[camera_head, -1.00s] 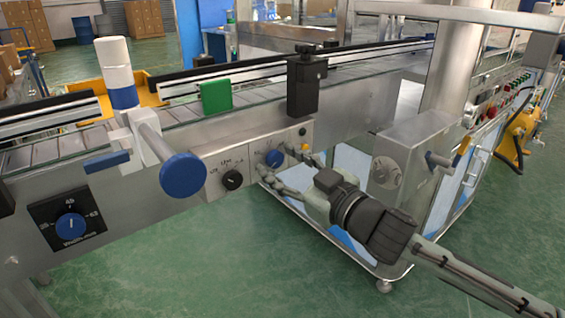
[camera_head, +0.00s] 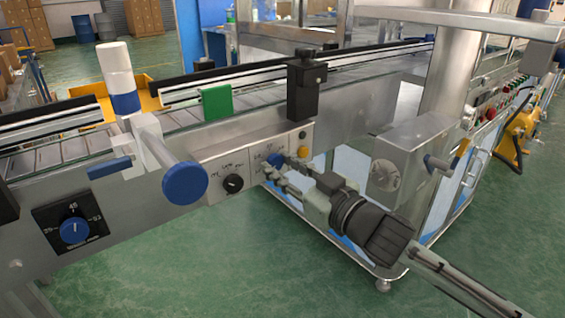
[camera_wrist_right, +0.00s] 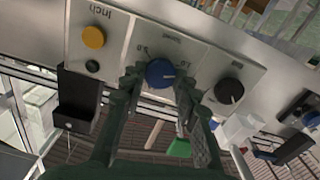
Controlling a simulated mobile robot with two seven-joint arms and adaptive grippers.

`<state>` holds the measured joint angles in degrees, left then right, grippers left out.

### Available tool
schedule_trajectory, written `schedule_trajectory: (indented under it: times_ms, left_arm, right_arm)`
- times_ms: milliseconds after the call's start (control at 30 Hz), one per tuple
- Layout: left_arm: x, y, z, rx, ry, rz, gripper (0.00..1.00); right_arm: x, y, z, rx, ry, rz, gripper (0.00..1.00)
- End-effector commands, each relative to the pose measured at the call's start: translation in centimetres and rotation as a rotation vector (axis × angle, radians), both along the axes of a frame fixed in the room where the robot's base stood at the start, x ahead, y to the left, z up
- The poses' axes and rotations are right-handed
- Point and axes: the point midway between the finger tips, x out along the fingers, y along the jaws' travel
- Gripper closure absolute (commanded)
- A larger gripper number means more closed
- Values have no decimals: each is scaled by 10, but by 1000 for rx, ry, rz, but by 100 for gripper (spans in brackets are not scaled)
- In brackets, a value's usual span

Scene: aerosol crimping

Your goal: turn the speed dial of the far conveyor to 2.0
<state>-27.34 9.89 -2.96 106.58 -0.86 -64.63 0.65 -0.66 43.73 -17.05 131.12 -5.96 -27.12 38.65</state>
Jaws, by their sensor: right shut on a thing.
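The blue speed dial (camera_head: 275,160) sits on a light control panel on the front of the conveyor. In the right wrist view the dial (camera_wrist_right: 160,73) shows a pale pointer mark towards its right side; the small scale labels around it are hard to read. My right gripper (camera_head: 272,166) is shut on the dial. In the wrist view its two fingers (camera_wrist_right: 159,80) press on either side of the knob. In the head view the fingers partly cover the dial. My left gripper is not in view.
A black knob (camera_head: 233,184) is beside the dial, and a yellow button (camera_head: 303,151) is on its other side. A large blue handwheel (camera_head: 186,183) and another blue dial (camera_head: 75,230) are further left. A black bracket (camera_head: 305,90) stands above the panel.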

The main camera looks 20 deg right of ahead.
Motion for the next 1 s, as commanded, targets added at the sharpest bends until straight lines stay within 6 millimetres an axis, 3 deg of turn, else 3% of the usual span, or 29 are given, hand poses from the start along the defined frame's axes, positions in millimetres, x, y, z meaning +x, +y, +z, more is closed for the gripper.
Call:
schedule_trajectory:
  times_ms: [133, 300, 400, 1000]
  left_arm:
    - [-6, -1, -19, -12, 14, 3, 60]
    - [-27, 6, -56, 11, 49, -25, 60]
    - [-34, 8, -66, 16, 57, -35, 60]
    - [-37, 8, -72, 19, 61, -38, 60]
  right_arm:
    - [0, 0, 3, 124, 47, -2, 99]
    - [0, -1, 2, 276, 100, -2, 99]
    - [0, -1, 2, 365, 131, -2, 99]
    - [1, -1, 0, 767, 276, 0, 99]
